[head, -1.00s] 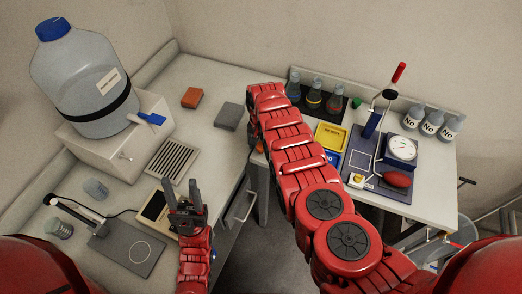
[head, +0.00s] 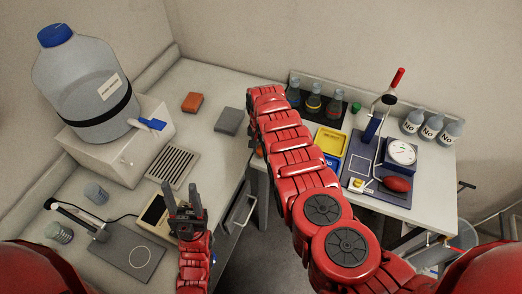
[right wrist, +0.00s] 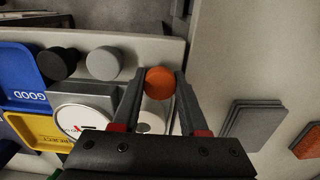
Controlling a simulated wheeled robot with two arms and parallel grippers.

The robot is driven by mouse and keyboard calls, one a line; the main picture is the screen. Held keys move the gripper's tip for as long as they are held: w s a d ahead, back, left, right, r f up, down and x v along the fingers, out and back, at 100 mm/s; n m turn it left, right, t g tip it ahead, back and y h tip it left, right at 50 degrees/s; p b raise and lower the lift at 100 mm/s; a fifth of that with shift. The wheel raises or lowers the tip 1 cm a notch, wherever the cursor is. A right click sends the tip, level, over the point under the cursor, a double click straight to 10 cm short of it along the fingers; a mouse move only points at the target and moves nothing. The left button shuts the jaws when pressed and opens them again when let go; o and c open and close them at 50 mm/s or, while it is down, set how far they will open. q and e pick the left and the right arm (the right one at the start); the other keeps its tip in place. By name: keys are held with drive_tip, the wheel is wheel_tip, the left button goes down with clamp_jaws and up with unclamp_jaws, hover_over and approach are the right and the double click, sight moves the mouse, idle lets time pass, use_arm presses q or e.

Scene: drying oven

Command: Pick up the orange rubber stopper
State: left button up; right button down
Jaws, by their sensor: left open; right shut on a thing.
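The orange rubber stopper (right wrist: 159,82) is a small round disc between my right gripper's fingertips (right wrist: 160,84) in the right wrist view. Both fingers touch its sides. In the head view only a sliver of orange (head: 259,151) shows beside my right arm, which hides the right gripper there. A black stopper (right wrist: 58,62) and a grey stopper (right wrist: 103,62) stand in a row to the left of the orange one in the wrist view. My left gripper (head: 185,190) is open and empty over the left bench, near a small beige device.
Blue GOOD tray (right wrist: 22,78) and yellow REJECT tray (right wrist: 35,130) lie left of the right gripper. A white round-topped item (right wrist: 152,122) is close below the stopper. Grey pad (head: 228,121) and orange block (head: 192,102) lie on the left bench. Flasks (head: 313,104) stand at the back.

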sight(261, 148)
wheel_tip(261, 148, up, 9)
drive_tip(key=shift+a+r+b, duration=0.1)
drive_tip(key=shift+r+b, duration=0.05)
drive_tip(key=shift+b, duration=0.45)
drive_tip(key=shift+r+p, duration=1)
drive_tip(key=shift+r, duration=0.8)
